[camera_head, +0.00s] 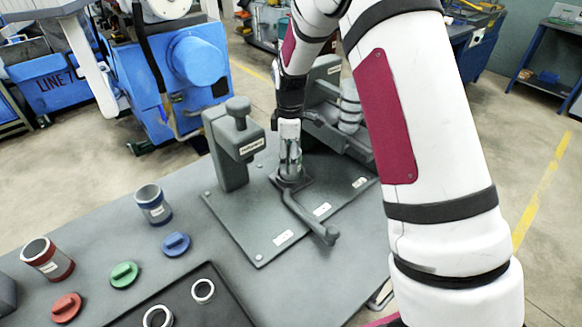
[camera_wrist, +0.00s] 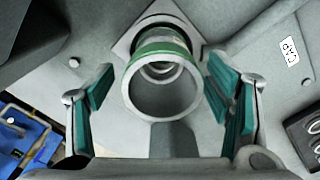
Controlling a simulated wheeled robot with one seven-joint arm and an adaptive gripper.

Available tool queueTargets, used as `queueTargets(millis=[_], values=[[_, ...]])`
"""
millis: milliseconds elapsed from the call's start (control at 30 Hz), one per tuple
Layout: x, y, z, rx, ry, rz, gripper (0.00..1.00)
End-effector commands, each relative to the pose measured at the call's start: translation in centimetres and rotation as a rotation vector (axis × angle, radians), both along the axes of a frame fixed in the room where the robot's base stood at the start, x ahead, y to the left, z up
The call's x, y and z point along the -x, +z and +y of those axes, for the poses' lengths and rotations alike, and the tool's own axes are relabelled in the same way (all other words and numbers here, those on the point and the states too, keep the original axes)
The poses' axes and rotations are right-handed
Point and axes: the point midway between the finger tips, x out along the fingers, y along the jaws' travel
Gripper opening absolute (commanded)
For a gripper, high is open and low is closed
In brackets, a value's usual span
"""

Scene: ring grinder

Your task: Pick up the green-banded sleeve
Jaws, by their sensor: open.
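The green-banded sleeve (camera_wrist: 163,52) is a grey hollow cylinder with a green band. In the wrist view I look down into its open end. It stands over a diamond-shaped seat (camera_wrist: 122,45). My gripper (camera_wrist: 160,75) is open, with teal finger pads to the left and right of the sleeve and a visible gap on each side. In the head view my gripper (camera_head: 290,150) points down over the seat (camera_head: 300,182) on the fixture plate. There the sleeve is mostly hidden by the fingers, and its details cannot be told.
A grey post (camera_head: 233,145) stands close left of my gripper. A lever (camera_head: 312,220) reaches forward from the seat. A red-banded sleeve (camera_head: 47,258), a blue-banded sleeve (camera_head: 153,205) and red, green (camera_head: 124,275) and blue caps stand at left. A dark tray (camera_head: 222,312) holds rings.

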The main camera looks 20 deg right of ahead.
Motion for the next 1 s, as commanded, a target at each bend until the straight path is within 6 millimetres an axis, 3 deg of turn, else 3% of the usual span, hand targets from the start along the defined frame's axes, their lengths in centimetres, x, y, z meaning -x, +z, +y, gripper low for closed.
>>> queueTargets(millis=[200,500,733,1000], values=[[0.3,-2.8,-0.1,0.001,-0.001,0.001,0.73],[0.2,-3.2,-0.1,0.000,0.000,-0.001,0.73],[0.2,-3.2,-0.1,0.000,0.000,-0.001,0.21],[0.2,-3.1,-0.1,0.000,0.000,-0.002,0.16]])
